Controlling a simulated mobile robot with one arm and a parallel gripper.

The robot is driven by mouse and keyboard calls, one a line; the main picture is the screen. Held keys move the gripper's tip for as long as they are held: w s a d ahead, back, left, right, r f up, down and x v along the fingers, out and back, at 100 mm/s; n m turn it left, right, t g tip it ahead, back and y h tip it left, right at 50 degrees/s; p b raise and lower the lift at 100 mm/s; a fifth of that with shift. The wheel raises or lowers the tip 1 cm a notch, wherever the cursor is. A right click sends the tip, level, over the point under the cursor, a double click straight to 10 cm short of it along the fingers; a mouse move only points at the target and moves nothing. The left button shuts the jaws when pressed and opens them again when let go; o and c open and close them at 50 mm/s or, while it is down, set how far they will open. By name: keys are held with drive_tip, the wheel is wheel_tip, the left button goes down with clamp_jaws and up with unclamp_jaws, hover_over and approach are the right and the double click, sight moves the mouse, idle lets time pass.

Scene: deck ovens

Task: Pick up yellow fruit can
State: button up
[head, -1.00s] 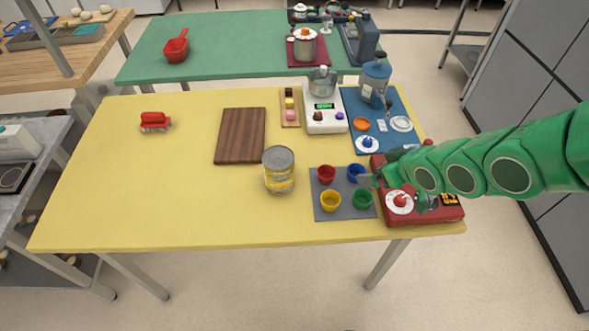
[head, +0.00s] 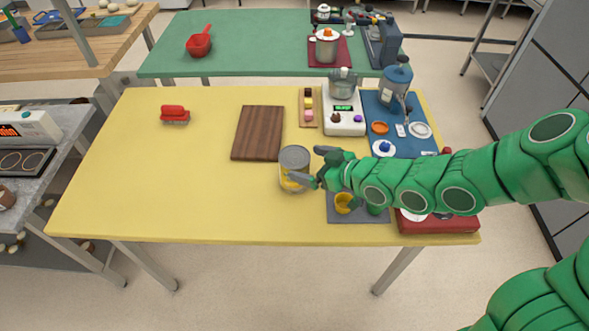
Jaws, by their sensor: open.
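The yellow fruit can (head: 294,161) stands upright on the yellow table, with a grey metal lid and a yellow label. My gripper (head: 308,167) reaches in from the right with its jaws open. One finger is by the can's upper right side, and the other overlaps the lower front of the can in the head view. I cannot tell whether either finger touches it. Part of the label is hidden behind the finger.
A dark wooden board (head: 258,133) lies left of the can. A grey mat (head: 344,214) with small coloured cups is partly hidden under my arm. A red scale-like device (head: 440,226) sits at right. The table's left side is clear, apart from a red brush (head: 174,114).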

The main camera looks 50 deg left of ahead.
sight(295, 160)
drive_tip(key=shift+f+x, duration=0.2)
drive_tip(key=shift+x, duration=2.8)
drive_tip(key=shift+w, duration=0.15)
drive_tip(key=shift+c, duration=0.5)
drive_tip(key=c, duration=1.1)
drive_tip(key=shift+r, duration=0.1)
drive_tip(key=shift+c, duration=0.2)
